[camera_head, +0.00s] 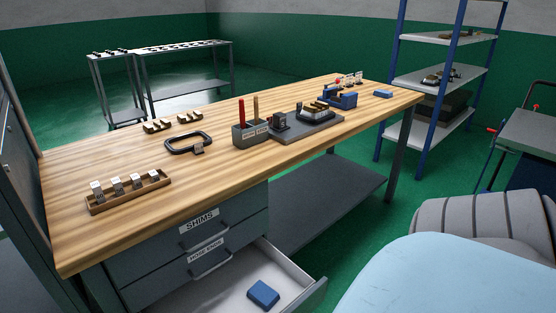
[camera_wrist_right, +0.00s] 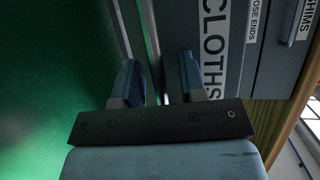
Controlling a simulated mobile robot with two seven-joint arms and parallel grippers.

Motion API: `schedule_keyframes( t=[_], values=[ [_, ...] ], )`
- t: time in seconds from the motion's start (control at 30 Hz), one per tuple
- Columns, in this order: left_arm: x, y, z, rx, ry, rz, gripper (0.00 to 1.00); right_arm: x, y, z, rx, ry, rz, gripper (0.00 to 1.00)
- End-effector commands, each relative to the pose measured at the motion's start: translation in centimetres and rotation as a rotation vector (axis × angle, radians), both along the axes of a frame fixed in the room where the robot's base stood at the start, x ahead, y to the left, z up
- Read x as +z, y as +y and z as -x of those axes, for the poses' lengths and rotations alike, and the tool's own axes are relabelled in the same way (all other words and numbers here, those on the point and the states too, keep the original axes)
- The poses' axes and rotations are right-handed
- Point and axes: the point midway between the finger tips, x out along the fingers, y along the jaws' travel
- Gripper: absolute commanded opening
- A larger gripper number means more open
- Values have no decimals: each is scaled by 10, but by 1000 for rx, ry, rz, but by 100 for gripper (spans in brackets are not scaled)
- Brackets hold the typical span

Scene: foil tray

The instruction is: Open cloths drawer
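The cloths drawer (camera_head: 312,290) is the lowest drawer of the bench and stands pulled out in the head view. A folded blue cloth (camera_head: 263,293) lies in it. In the right wrist view its front carries the CLOTHS label (camera_wrist_right: 216,45). My right gripper (camera_wrist_right: 160,80) is close to this front, beside the label. Its two fingers are apart, with a gap showing between them and no handle clearly seen in it. The right fingers are hidden in the head view behind my pale arm parts. My left gripper is in neither view.
Above are shut drawers labelled SHIMS (camera_head: 199,221) and HOSE ENDS (camera_head: 206,251). The wooden benchtop (camera_head: 220,185) holds a label tray (camera_head: 128,192), a grey bin (camera_head: 250,134) and a blue vise (camera_head: 340,98). A shelf rack (camera_head: 437,80) stands behind. Green floor lies right of the drawer.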

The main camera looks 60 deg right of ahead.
Motion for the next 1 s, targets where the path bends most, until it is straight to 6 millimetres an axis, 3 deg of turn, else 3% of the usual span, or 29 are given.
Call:
schedule_keyframes(
  t=[0.37,0.8,1.0],
  values=[
    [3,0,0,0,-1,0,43,2,-1,9,1,1,-1,37],
    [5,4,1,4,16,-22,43,20,-16,99,1,3,0,37],
    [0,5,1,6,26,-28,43,25,-20,126,1,2,-1,37]
  ],
)
